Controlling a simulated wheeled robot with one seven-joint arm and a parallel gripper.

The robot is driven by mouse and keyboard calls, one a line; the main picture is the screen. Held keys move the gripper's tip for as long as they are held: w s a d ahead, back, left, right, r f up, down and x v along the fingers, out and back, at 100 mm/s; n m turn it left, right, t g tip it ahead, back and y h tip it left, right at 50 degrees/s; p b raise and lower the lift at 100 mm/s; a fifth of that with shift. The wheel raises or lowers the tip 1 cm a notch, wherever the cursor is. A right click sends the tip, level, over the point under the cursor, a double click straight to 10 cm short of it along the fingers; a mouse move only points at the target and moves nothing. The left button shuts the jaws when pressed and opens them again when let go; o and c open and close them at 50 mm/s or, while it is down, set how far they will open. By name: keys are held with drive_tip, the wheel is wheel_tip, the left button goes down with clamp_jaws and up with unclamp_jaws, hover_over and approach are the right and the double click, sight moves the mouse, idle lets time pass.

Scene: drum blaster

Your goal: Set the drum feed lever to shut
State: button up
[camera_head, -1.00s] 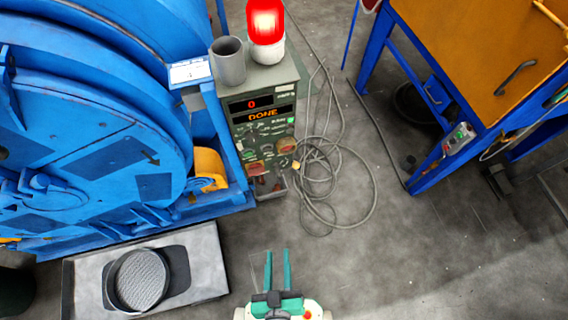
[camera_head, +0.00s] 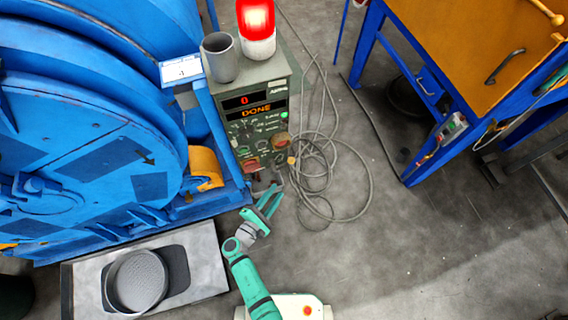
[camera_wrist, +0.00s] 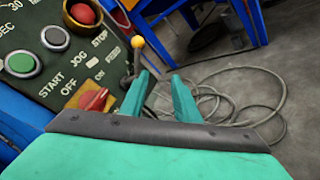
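The drum's control box (camera_head: 258,115) stands beside the big blue drum machine (camera_head: 85,150). A lever with a yellow ball knob (camera_head: 291,160) is at the box's right side; it looks like the feed lever. In the wrist view the yellow knob (camera_wrist: 137,42) stands on a thin stem, beyond my fingers and a little left of the gap between them. The left finger partly covers the lever's lower part. I cannot read any open or shut mark for it. My gripper (camera_head: 275,194) is open and empty, below and in front of the box; its fingers (camera_wrist: 160,82) look apart from the lever.
The panel carries a red stop button (camera_wrist: 83,13), a green start button (camera_wrist: 22,62) and a red on/off switch (camera_wrist: 93,98) close to my left finger. A grey cable (camera_head: 345,215) lies coiled on the floor. A blue-legged cabinet (camera_head: 470,50) stands right.

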sight(285, 163)
drive_tip(key=shift+n+t+h, duration=0.5)
drive_tip(key=shift+t, duration=0.1)
drive_tip(key=w+d+r, duration=0.1)
drive_tip(key=w, duration=0.3)
drive_tip(key=w+d+r, duration=0.1)
drive_tip(key=w, duration=0.2)
drive_tip(key=w+d, duration=0.2)
drive_tip(key=w, duration=0.2)
drive_tip(key=shift+w+r, duration=0.35)
drive_tip(key=shift+r, duration=0.05)
drive_tip(key=shift+d, duration=0.1)
clamp_jaws()
